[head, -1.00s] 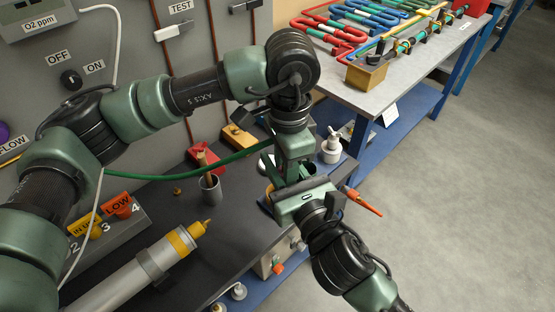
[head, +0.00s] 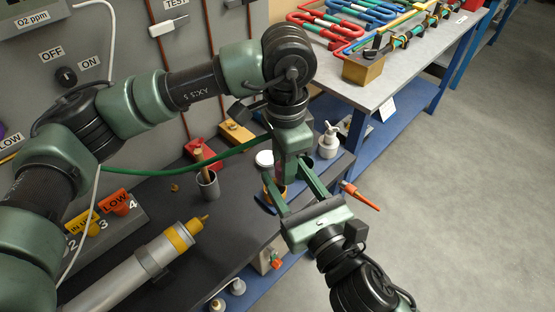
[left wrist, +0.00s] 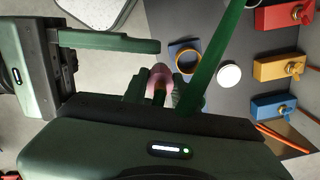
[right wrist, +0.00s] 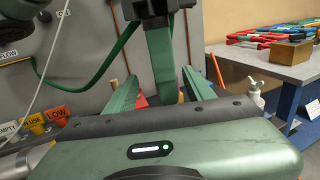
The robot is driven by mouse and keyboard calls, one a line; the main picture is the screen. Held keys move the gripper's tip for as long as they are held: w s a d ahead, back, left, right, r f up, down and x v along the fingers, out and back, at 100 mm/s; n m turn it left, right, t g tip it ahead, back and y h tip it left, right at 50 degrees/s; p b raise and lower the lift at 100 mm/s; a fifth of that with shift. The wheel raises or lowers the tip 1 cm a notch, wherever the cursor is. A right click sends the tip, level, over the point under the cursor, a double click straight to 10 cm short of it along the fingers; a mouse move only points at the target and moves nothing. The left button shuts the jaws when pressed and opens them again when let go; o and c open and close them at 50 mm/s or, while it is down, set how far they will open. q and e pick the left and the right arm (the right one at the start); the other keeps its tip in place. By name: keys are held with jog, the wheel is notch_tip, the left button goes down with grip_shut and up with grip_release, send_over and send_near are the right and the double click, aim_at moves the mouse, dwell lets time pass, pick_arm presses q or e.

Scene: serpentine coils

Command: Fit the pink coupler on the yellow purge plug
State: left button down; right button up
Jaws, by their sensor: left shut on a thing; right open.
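The yellow purge plug appears to be the yellow tip (head: 192,231) on the end of a grey cylinder that lies on the dark bench. My left gripper (head: 283,178) points down above the right end of the bench, shut on the pink coupler. The coupler (left wrist: 161,77) shows between its fingers in the left wrist view; the fingers hide much of it. My right gripper (head: 290,185) is open, its two fingers on either side of the left gripper's jaws. In the right wrist view its fingers (right wrist: 160,88) spread with the left gripper between them.
A green hose (head: 190,166) runs from the left towards my left gripper. A grey cup (head: 208,184), a red block (head: 205,156) and a yellow block (head: 236,133) stand at the back. A white pump bottle (head: 329,142) stands at the right.

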pick_arm(q)
jog(key=shift+a+r, duration=0.1)
jog(key=shift+r, duration=0.05)
pick_arm(e)
jog(key=v, duration=0.6)
pick_arm(q)
jog(key=s+a+r+n, duration=0.6)
jog(key=a+r+n, duration=0.2)
jog(key=r, duration=0.2)
pick_arm(e)
jog(key=w+d+r+n+g+y, duration=0.4)
jog(key=w+r+g+y, duration=0.1)
jog(key=w, duration=0.2)
jog(key=w+d+r+n+g+y, duration=0.35)
jog(key=w+r+n+g, duration=0.2)
jog(key=w, duration=0.25)
jog(key=s+f+n+g, duration=0.1)
jog(key=s+n+g, duration=0.1)
jog(key=s+g, duration=0.3)
pick_arm(q)
jog(key=w+d+n, duration=0.4)
jog(key=w+d, duration=0.4)
jog(key=d, duration=0.2)
jog(key=shift+f+n, duration=0.15)
jog(key=shift+n, duration=0.15)
pick_arm(e)
jog(key=a, duration=1.3)
jog(key=shift+f, duration=0.25)
